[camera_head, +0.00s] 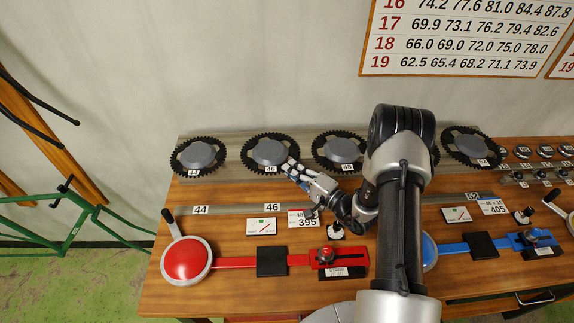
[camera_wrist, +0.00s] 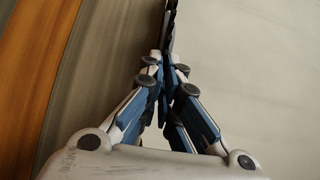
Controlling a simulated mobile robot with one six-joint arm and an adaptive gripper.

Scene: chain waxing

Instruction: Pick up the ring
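Several black toothed rings with grey round centres sit in a row along the back of the wooden bench. My gripper (camera_head: 291,167) is at the lower right edge of the ring labelled 46 (camera_head: 247,147). In the wrist view my gripper (camera_wrist: 167,65) has its fingers close together, with a thin dark toothed edge (camera_wrist: 171,22) of the ring between them, seen edge-on. It looks shut on that rim. The fingertips partly cover the rim, and I cannot tell whether the ring is raised off its place.
Ring 44 (camera_head: 178,163) is to the left and ring 48 (camera_head: 317,150) to the right. In front lie a red tool with a round pad (camera_head: 188,259), a black block (camera_head: 271,261) and small cards (camera_head: 262,226). A green frame (camera_head: 45,225) stands left of the bench.

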